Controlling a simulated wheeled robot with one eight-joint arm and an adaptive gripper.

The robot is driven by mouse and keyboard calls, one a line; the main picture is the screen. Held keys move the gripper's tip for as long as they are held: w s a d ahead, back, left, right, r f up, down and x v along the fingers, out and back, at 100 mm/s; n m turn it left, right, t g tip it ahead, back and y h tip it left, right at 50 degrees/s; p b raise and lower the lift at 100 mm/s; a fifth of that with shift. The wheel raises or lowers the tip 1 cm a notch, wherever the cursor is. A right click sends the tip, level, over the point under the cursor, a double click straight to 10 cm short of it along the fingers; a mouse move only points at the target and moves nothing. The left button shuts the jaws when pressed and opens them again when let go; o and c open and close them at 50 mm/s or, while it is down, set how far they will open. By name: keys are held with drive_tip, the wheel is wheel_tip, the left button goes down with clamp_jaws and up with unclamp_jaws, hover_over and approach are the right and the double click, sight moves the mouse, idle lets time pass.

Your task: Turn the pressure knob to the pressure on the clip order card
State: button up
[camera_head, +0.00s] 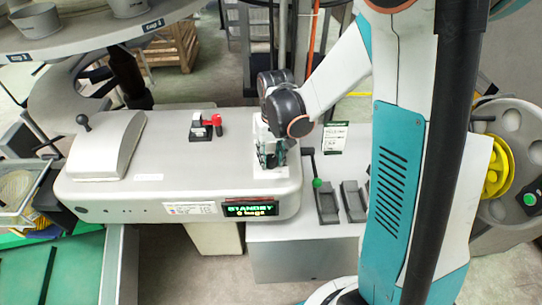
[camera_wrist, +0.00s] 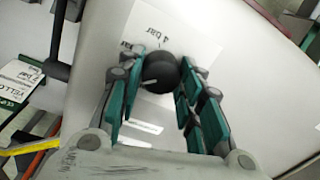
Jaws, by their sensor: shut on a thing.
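The pressure knob (camera_wrist: 161,72) is round and black with a white pointer line. In the wrist view the line points left and slightly down. It sits on a white dial plate (camera_wrist: 190,40) marked "4 bar" above the knob; another "bar" mark at upper left is partly hidden. My gripper (camera_wrist: 160,82) is shut on the knob, with teal fingers on both sides. In the head view my gripper (camera_head: 271,153) is over the machine's right end and hides the knob. The clip order card (camera_head: 335,138) stands right of it; in the wrist view the card (camera_wrist: 20,82) appears to show "YELLO" and "2 bar".
The clipper machine (camera_head: 235,175) carries a red-and-black part (camera_head: 206,126) and a display (camera_head: 251,209) reading "STANDBY". A green-knobbed lever (camera_head: 317,183) and dark trays (camera_head: 353,198) are close on the right. A round shelf (camera_head: 85,35) with bowls is at upper left.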

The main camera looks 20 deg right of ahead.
sight(273, 157)
drive_tip(key=o, duration=1.1)
drive_tip(key=shift+c, duration=0.2)
drive_tip(key=shift+r, duration=0.15)
wheel_tip(273, 157, up, 12)
drive_tip(key=shift+d, duration=0.25)
drive_tip(key=s+r+t+b, duration=0.1)
drive_tip(key=s+r+t, duration=0.1)
drive_tip(key=s, duration=0.5)
drive_tip(key=s+r+t, duration=0.3)
drive_tip(key=s+t, duration=0.2)
drive_tip(key=s, duration=0.3)
drive_tip(key=shift+a+n+h+b, duration=0.25)
drive_tip(key=shift+n+h+b, duration=0.05)
drive_tip(key=shift+n+b, duration=0.1)
